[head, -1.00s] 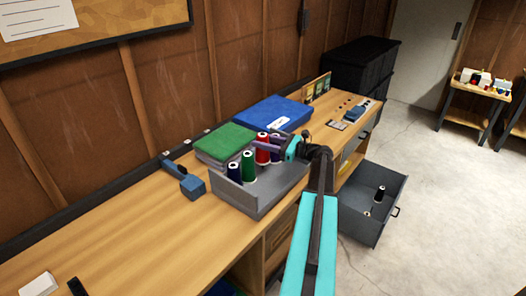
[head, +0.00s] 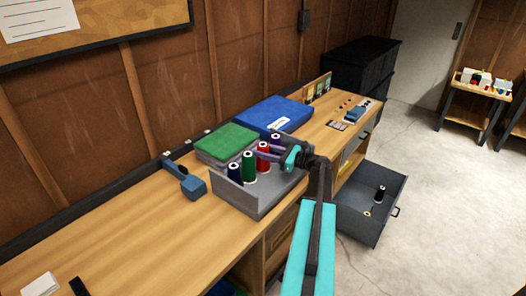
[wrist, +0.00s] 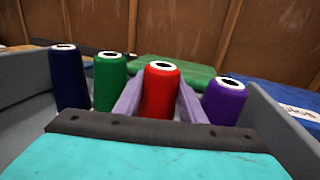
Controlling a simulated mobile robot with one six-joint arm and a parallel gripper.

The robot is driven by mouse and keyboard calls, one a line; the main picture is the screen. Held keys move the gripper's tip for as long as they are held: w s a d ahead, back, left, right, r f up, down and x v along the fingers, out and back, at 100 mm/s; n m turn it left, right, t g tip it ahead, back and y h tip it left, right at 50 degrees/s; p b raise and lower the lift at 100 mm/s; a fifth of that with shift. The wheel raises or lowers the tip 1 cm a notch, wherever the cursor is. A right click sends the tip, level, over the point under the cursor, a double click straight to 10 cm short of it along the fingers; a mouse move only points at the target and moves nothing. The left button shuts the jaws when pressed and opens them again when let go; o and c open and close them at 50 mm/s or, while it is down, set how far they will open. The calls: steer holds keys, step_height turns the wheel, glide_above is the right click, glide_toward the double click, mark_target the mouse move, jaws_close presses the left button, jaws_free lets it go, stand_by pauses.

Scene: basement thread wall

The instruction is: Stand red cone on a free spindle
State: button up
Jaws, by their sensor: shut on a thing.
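The red cone (head: 263,152) stands upright in the grey bin (head: 258,204) on the workbench, in a row with other cones. My gripper (head: 267,155) reaches in from the right, its lilac fingers on both sides of the red cone. In the wrist view my gripper (wrist: 160,105) is shut on the red cone (wrist: 160,88), which is upright between the fingers. Its base is hidden behind the gripper body. I cannot tell whether it touches the bin floor. No free spindle is clearly visible.
Navy (head: 235,173), green (head: 249,167) and purple (head: 275,142) cones stand close by in the bin. An open drawer (head: 360,225) holds a black cone (head: 380,193). A far small table (head: 478,93) holds several small items.

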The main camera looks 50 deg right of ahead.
steer(key=shift+f, duration=0.1)
steer(key=o, duration=1.2)
steer(key=shift+c, duration=0.2)
steer(key=b+v, duration=0.2)
steer(key=v, duration=0.9)
steer(key=shift+s+d, duration=0.1)
steer(key=shift+s, duration=0.1)
steer(key=shift+s+d, duration=0.1)
steer(key=shift+s, duration=0.2)
